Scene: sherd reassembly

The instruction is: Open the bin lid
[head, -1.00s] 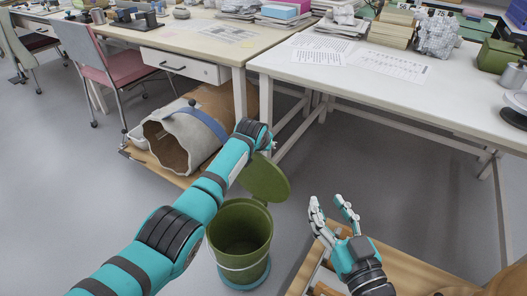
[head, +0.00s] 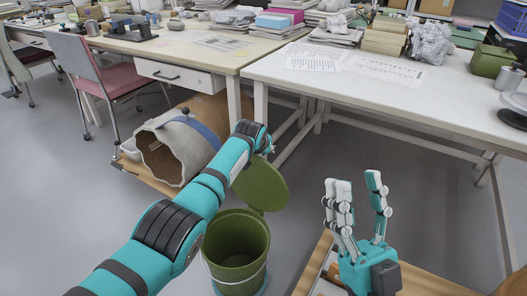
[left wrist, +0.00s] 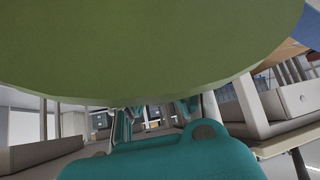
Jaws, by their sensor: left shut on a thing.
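The green bin (head: 236,246) stands on the floor below my left arm, with its mouth uncovered and its inside looking empty. Its green lid (head: 262,186) is swung up on the far right side of the rim, tilted and nearly upright. My left gripper (head: 270,147) is at the upper edge of the lid, mostly hidden behind my wrist, and is shut on the lid. In the left wrist view the lid (left wrist: 150,50) fills the top as a broad green face. My right gripper (head: 357,195) is open and empty, fingers pointing up, to the right of the bin.
A wooden platform (head: 425,282) is beneath my right gripper. A large pale clay vessel (head: 172,152) lies on a wooden board behind my left arm. A white table (head: 400,95) and a desk with a drawer (head: 170,73) stand beyond.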

